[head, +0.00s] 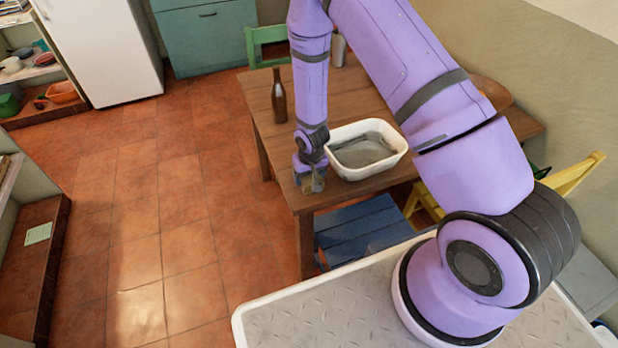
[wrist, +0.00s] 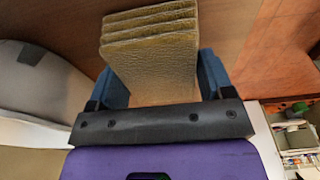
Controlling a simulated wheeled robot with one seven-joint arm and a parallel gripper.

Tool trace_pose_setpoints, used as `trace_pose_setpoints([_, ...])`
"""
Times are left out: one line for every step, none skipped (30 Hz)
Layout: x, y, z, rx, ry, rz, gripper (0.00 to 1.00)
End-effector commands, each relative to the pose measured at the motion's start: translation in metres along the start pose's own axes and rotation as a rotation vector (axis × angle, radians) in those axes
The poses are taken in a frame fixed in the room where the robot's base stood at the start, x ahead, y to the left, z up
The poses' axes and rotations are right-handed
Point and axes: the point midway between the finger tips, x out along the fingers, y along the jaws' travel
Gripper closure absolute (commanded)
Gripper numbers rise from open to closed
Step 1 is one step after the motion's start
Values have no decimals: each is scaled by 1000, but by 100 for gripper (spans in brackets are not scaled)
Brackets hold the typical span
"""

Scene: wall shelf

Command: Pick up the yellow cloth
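The yellow cloth (wrist: 155,65) is a folded, dull yellow-tan stack with several layered edges at its far end. In the wrist view it fills the space between the two blue fingers of my gripper (wrist: 165,88), with no clear gap at either side. The cloth covers part of the left finger. In the head view my gripper (head: 311,183) points down at the near left corner of the wooden table (head: 257,103). The cloth is small and mostly hidden there, and I cannot tell if it touches the tabletop.
A white basin (head: 341,165) stands close to the right of my gripper. A brown bottle (head: 279,97) stands behind on the table. A green chair (head: 266,37) is at the back, a blue stool (head: 362,232) at the near side. The tiled floor at left is clear.

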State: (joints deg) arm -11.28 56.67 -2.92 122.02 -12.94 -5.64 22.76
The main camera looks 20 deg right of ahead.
Motion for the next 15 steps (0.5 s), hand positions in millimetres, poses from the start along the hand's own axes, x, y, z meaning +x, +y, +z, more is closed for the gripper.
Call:
trace_pose_setpoints([0,0,0,0,0,0,41])
trace_pose_setpoints([0,0,0,0,0,0,48])
trace_pose_setpoints([0,0,0,0,0,0,49])
trace_pose_setpoints([0,0,0,0,0,0,49])
trace_pose_setpoints([0,0,0,0,0,0,52])
trace_pose_setpoints([0,0,0,0,0,0,53])
trace_pose_setpoints([0,0,0,0,0,0,53])
trace_pose_setpoints([0,0,0,0,0,0,53])
trace_pose_setpoints([0,0,0,0,0,0,53])
trace_pose_setpoints([0,0,0,0,0,0,53])
trace_pose_setpoints([-1,0,0,0,0,0,53])
trace_pose_setpoints([-1,0,0,0,0,0,53])
trace_pose_setpoints([-2,0,0,0,0,0,53])
trace_pose_setpoints([-3,0,-1,0,0,0,53])
trace_pose_setpoints([-5,0,-1,0,0,0,53])
